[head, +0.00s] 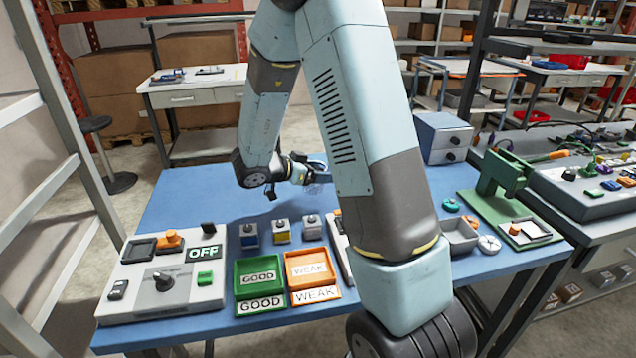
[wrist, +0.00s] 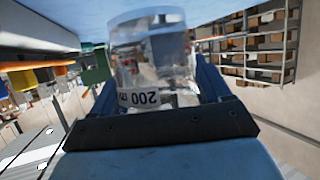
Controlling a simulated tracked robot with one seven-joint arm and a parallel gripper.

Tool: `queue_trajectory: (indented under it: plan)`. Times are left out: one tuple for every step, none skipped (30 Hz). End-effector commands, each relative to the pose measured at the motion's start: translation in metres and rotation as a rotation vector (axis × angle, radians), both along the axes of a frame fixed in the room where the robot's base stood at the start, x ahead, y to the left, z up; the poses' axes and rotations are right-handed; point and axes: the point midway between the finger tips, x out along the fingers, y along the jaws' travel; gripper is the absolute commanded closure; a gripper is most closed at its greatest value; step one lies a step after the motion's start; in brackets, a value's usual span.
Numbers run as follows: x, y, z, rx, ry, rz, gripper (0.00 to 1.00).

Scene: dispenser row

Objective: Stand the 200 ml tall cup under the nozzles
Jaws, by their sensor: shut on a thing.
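My gripper (wrist: 155,90) is shut on the clear 200 ml tall cup (wrist: 150,50), with one finger on each side of it. The cup's label reads upside down in the wrist view, where the blue table surface also lies at the top. In the head view my gripper (head: 306,170) is low over the far middle of the table, partly behind my arm. The cup is only faintly visible there, and whether it touches the table cannot be told. I cannot make out the nozzles in either view.
On the blue table (head: 185,205) stand a control box (head: 165,283), a green GOOD tray (head: 260,304), an orange WEAK tray (head: 315,295) and small blocks (head: 281,231). A green press (head: 505,175) and a grey tray (head: 459,240) stand right. The table's far left is clear.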

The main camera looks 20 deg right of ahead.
Motion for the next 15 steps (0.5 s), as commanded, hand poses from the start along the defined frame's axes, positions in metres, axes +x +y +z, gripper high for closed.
queue_trajectory:
  plan:
    - [0.002,-0.001,-0.002,0.000,0.000,0.000,0.52]
    - [0.003,-0.001,-0.003,0.000,0.000,0.000,0.52]
    - [0.004,-0.001,-0.004,0.000,0.000,0.000,0.52]
    - [0.004,-0.002,-0.005,0.000,0.000,0.001,0.52]
    - [0.005,-0.002,-0.006,0.000,0.000,0.001,0.52]
    - [0.006,-0.003,-0.008,0.000,0.000,0.000,0.52]
    - [0.007,-0.003,-0.009,0.000,0.001,0.000,0.52]
    - [0.008,-0.004,-0.011,0.000,0.001,0.000,0.52]
    - [0.009,-0.004,-0.015,-0.001,0.003,0.001,0.52]
    - [0.009,-0.004,-0.019,-0.001,0.003,0.001,0.52]
    - [0.009,-0.004,-0.023,-0.001,0.003,0.001,0.52]
    - [0.009,-0.004,-0.029,0.000,0.004,0.001,0.52]
    - [0.009,-0.004,-0.032,0.000,0.003,0.000,0.52]
    - [0.009,-0.004,-0.035,0.000,0.002,0.000,0.52]
    - [0.009,-0.004,-0.039,0.000,0.002,0.001,0.52]
